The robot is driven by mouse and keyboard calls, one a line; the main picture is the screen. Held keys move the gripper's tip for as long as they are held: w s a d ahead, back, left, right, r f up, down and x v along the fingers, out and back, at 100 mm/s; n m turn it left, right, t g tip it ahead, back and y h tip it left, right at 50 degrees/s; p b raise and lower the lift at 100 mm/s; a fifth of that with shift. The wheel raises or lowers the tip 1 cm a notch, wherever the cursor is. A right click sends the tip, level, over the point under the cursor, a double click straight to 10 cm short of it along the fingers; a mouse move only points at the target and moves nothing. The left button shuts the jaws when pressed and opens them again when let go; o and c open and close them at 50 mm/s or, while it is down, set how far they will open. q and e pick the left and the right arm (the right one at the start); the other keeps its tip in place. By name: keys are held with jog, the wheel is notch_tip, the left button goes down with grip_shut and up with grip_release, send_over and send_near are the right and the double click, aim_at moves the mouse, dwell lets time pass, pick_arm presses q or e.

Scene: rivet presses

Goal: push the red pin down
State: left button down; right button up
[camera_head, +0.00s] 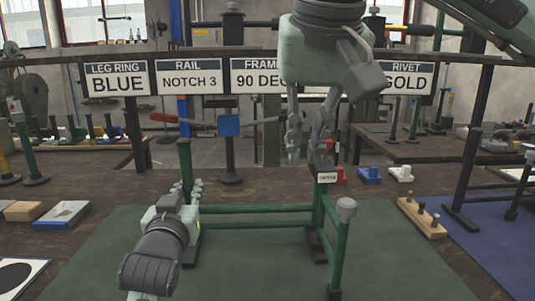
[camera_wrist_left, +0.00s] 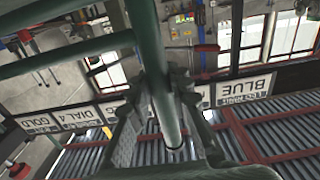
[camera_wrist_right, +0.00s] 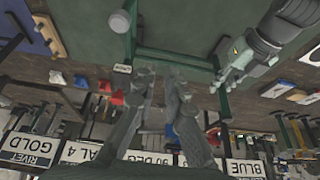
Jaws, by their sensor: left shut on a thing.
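A green tube frame (camera_head: 262,209) stands on the green mat. My left gripper (camera_head: 190,192) is shut on its left upright; in the left wrist view the green post (camera_wrist_left: 160,85) passes between the fingers. A small white label (camera_head: 327,177) sits at the top of the frame's right side, with a red part (camera_head: 340,176) beside it and a narrow red piece (camera_head: 328,147) above, partly hidden by a finger. I cannot tell which red piece is the pin. My right gripper (camera_head: 308,145) points down, open and empty, above and slightly left of the label.
Blue (camera_head: 369,174) and white (camera_head: 401,172) blocks lie right of the label. A wooden pin block (camera_head: 421,217) is at the mat's right edge. A blue clamp (camera_head: 229,126) with a red-ended bar stands behind the frame. Signs hang across the back.

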jog(key=o, duration=0.5)
jog(key=shift+w+a+f+m+g+y, duration=0.1)
jog(key=shift+a+f+m+g+y, duration=0.45)
jog(key=shift+y, duration=0.35)
jog(key=shift+c, duration=0.2)
jog(key=shift+o, duration=1)
jog(key=shift+w+a+f+m+g+y, duration=0.2)
jog(key=shift+a+m+g+y, duration=0.1)
jog(key=shift+m+g+y, duration=0.45)
jog(key=w+d+f+m+t+y, duration=0.1)
jog(key=w+d+m+y, duration=0.4)
jog(key=d+m+y, duration=0.35)
jog(key=w+d+f+m+t+y, duration=0.1)
jog(key=w+d+f+m+y, duration=0.1)
jog(key=w+d+m+y, duration=0.6)
jog(key=a+h, duration=0.1)
jog(key=a, duration=0.1)
jog(key=a+m, duration=0.1)
jog(key=a, duration=0.2)
jog(key=a+m+h, duration=0.1)
jog(key=a, duration=0.2)
jog(key=shift+w+a+h, duration=0.1)
jog(key=shift+w+h, duration=0.2)
jog(key=shift+w, duration=0.05)
jog(key=shift+c, duration=0.3)
grip_shut()
